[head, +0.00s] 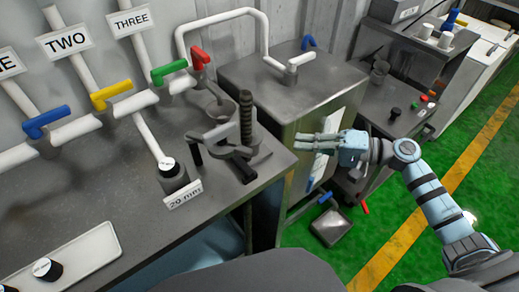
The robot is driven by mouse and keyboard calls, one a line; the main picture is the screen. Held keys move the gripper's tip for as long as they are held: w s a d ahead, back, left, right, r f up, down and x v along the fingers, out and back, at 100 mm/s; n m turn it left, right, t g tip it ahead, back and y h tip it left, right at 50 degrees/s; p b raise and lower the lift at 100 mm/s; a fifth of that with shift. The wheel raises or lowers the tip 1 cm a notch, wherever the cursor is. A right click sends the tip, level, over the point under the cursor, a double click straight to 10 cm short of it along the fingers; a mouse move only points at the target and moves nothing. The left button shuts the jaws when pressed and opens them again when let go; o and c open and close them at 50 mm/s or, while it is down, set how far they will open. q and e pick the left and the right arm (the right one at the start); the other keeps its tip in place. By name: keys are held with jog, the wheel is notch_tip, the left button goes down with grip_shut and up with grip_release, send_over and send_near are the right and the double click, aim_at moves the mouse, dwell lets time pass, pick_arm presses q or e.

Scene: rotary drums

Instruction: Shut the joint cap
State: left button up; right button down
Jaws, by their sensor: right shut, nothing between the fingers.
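I cannot tell for certain which part is the joint cap. In the head view, a dark metal fitting (233,151) with a round cup (216,110), a threaded post and projecting arms stands at the right end of the steel bench. Left of it, a white pipe runs down into a black cylindrical joint (173,178) beside a "20 mm" label (183,194). My right gripper (306,142) is shut and empty, pointing left. It appears in front of the steel cabinet, to the right of the fitting and apart from it. My left gripper is out of view.
Blue (45,121), yellow (111,94), green (169,71) and red (200,58) valve handles sit on white pipes behind the bench. A steel cabinet (285,88) stands right of the fitting. A grey pan (330,227) lies below. Green floor (420,240) is open at right.

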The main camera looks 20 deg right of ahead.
notch_tip(320, 180, up, 4)
jog(key=s+a+g+y, duration=0.2)
jog(key=a, duration=0.1)
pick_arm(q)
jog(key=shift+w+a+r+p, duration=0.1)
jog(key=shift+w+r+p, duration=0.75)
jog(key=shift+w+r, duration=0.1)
pick_arm(e)
send_near(235, 138)
jog(key=shift+n, duration=0.3)
jog(key=a, duration=0.1)
jog(key=w+a+f, duration=0.1)
jog(key=a, duration=0.1)
jog(key=w+a, duration=0.1)
jog(key=shift+w+a+f, duration=0.15)
jog(key=shift+w+f, duration=0.05)
jog(key=shift+w, duration=0.05)
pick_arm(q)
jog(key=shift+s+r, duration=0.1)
pick_arm(e)
jog(key=shift+t, duration=0.3)
pick_arm(q)
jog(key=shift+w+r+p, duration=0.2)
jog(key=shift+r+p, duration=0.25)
jog(key=shift+p, duration=0.1)
pick_arm(e)
jog(key=shift+s+a+m+t, duration=0.2)
jog(key=shift+s+m+t, duration=0.2)
jog(key=shift+s, duration=0.1)
